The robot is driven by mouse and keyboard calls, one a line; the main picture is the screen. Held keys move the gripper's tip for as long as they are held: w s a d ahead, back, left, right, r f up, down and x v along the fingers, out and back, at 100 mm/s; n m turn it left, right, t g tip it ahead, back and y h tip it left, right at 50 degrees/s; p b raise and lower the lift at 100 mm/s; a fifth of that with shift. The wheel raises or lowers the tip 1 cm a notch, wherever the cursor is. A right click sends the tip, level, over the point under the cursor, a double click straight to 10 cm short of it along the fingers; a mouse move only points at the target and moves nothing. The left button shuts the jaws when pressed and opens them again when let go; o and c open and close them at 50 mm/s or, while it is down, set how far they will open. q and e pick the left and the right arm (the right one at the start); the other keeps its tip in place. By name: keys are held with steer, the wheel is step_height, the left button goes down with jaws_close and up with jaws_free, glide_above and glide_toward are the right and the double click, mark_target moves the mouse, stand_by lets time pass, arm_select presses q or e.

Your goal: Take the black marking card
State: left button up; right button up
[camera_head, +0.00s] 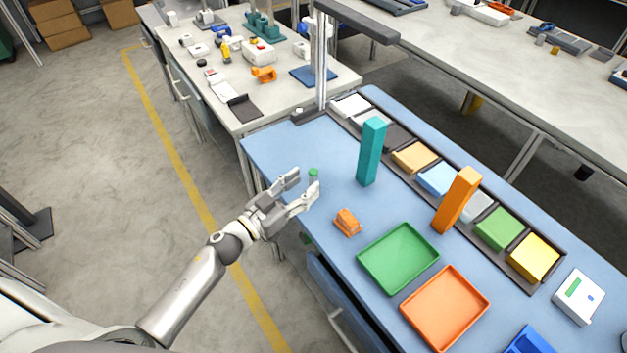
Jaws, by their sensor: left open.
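My left gripper (306,182) is open at the table's left edge, well away from the card. A small green-topped item (313,175) shows by its fingertips; I cannot tell whether it is between them. My right gripper is not in view.
The blue table (275,148) also holds a leaning orange block (456,201), a small orange piece (347,222), a green tray (432,250), an orange tray (483,296) and a white device (578,297). A metal post (321,65) rises at the far end.

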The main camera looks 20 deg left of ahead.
mark_target(310, 176)
arm_select(q)
steer(key=shift+w+d+r, duration=0.1)
steer(key=shift+w+r, duration=0.05)
steer(key=shift+w, duration=0.4)
steer(key=x, duration=0.4)
steer(key=shift+w+p, duration=0.25)
steer(key=shift+p, duration=0.1)
jaws_close()
